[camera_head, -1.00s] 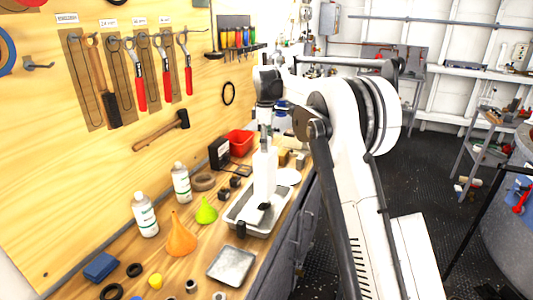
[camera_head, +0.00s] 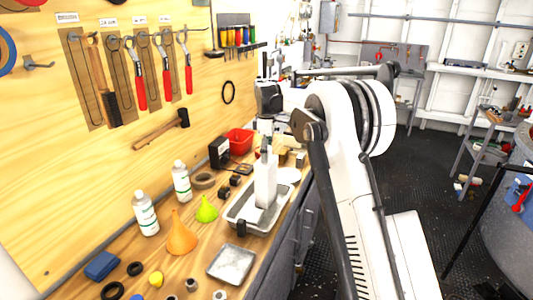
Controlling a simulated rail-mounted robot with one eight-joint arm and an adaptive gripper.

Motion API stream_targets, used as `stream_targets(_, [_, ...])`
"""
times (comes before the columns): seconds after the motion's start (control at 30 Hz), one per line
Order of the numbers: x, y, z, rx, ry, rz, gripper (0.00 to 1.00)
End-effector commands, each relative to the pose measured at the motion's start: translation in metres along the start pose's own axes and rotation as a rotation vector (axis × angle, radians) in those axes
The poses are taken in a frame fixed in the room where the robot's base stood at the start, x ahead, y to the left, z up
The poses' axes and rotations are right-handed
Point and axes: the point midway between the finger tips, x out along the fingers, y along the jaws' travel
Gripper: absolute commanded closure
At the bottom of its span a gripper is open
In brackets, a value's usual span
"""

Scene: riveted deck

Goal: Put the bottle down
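My arm reaches over the bench, and its dark wrist (camera_head: 268,97) hangs above the metal tray (camera_head: 287,197). Below the wrist, a tall white bottle-like body (camera_head: 265,182) stands nearly upright over or in the tray. My gripper (camera_head: 265,148) is at the top of this body. The fingers are too small and blended to show whether they close on it, and whether its base touches the tray is unclear. Two white bottles with green labels, a nearer one (camera_head: 145,213) and a farther one (camera_head: 181,182), stand upright on the bench to the left, apart from my gripper.
An orange funnel (camera_head: 181,236) and a green funnel (camera_head: 206,210) stand left of the tray. A shallow metal pan (camera_head: 231,264) lies nearer. A red bin (camera_head: 239,141) and a black box (camera_head: 220,153) stand behind.

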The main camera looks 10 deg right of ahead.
Motion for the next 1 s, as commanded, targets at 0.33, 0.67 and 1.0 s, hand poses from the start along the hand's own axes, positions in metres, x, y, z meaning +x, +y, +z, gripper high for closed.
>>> stream_targets(0.33, [-0.002,0.000,0.000,0.000,0.000,0.000,0.44])
stream_targets(0.67, [-0.050,0.000,0.000,0.000,0.000,0.000,0.44])
stream_targets(1.0, [-0.108,0.000,0.000,0.000,0.000,0.000,0.44])
